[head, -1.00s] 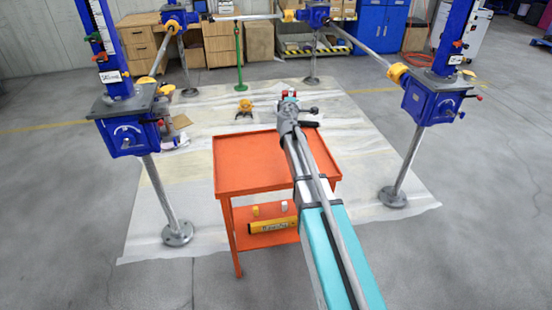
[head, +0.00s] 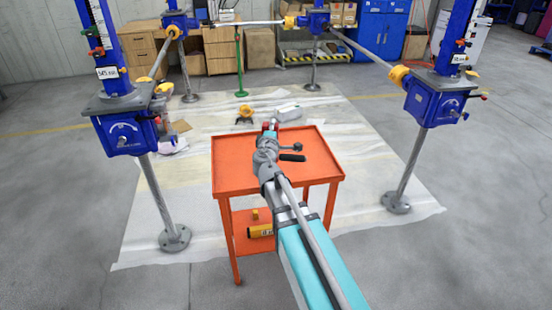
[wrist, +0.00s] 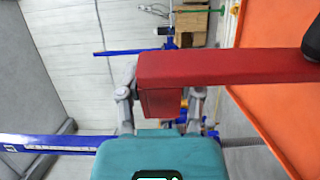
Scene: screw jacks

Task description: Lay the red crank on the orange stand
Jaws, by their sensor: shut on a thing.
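The red crank (wrist: 225,72) is a thick red bar across the wrist view, with a dark knob (wrist: 312,38) at its right end. My gripper (wrist: 160,100) is shut on the bar's left end, its grey fingers on either side. In the head view a bit of red crank (head: 270,126) shows at the tip of my gripper (head: 268,136). The orange stand (head: 236,172) is a small table with a flat, rimmed top. The gripper appears over the far middle of that top. I cannot tell whether the crank touches it.
Blue screw jacks on poles (head: 125,132) (head: 435,98) stand on both sides. A yellow part (head: 245,113) and a whitish object (head: 289,112) lie behind the stand.

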